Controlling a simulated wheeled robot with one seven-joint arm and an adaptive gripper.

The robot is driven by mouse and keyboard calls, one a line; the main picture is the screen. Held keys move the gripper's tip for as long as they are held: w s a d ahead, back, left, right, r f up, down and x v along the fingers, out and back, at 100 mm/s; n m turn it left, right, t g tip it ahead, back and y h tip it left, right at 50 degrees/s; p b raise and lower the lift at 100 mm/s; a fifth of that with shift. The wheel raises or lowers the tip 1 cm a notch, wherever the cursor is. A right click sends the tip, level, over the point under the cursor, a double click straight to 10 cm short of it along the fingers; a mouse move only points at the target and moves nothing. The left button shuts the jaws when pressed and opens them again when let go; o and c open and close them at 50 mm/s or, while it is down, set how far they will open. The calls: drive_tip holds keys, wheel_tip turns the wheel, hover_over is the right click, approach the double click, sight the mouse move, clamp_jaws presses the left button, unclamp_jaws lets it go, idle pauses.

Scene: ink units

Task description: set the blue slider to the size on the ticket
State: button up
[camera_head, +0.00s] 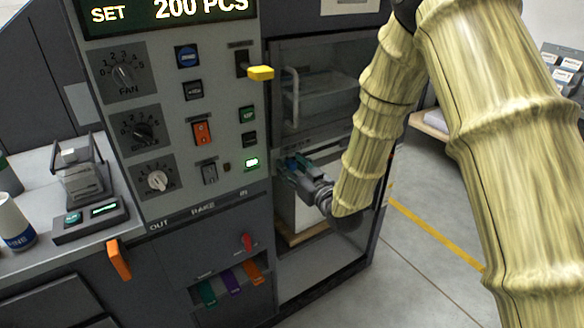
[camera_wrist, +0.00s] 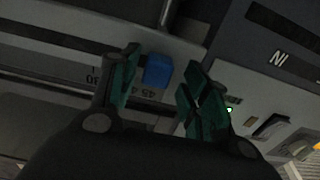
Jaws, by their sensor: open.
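The blue slider (camera_wrist: 157,71) is a small block on a pale rail with a printed scale, seen upside down in the wrist view. One mark near it looks like 45; the others are hard to read. My gripper (camera_wrist: 163,60) is open, with one green finger on each side of the slider. I cannot tell whether either finger touches it. In the head view my gripper (camera_head: 292,164) is at the machine's front, below the glass window, and mostly hides the slider. I cannot make out a readable size ticket.
The machine panel (camera_head: 215,110) carries dials, switches and a display (camera_head: 165,12) reading SET 200 PCS. A yellow lever (camera_head: 261,73) sticks out above my gripper. The floor at right is clear.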

drive_tip(key=v, duration=1.2)
idle(0.3)
drive_tip(key=s+d+f+m+g+h+p, duration=0.1)
drive_tip(key=s+d+f+g+h, duration=0.2)
drive_tip(key=f, duration=0.5)
drive_tip(key=s+d+f+m+g+h, duration=0.1)
drive_tip(key=s+d+f+m+g, duration=0.1)
drive_tip(key=s+f, duration=0.55)
drive_tip(key=s+d+f+m+g+h+p, duration=0.1)
drive_tip(key=s+d+f+g+h, duration=0.15)
drive_tip(key=f, duration=0.75)
drive_tip(key=s+d+f+m+g+h, duration=0.1)
drive_tip(key=s+f, duration=0.3)
drive_tip(key=s, duration=0.4)
drive_tip(key=s+d+f+g, duration=0.3)
drive_tip(key=s+f+g, duration=0.1)
drive_tip(key=s, duration=0.5)
drive_tip(key=s+d+f+m+g+h, duration=0.1)
drive_tip(key=s+d+f+g, duration=0.2)
drive_tip(key=s, duration=0.5)
drive_tip(key=shift+s+f+m+h+p, duration=0.2)
drive_tip(key=shift+f+m+h+p, duration=0.15)
drive_tip(key=shift+f+p, duration=0.1)
drive_tip(key=shift+d, duration=0.1)
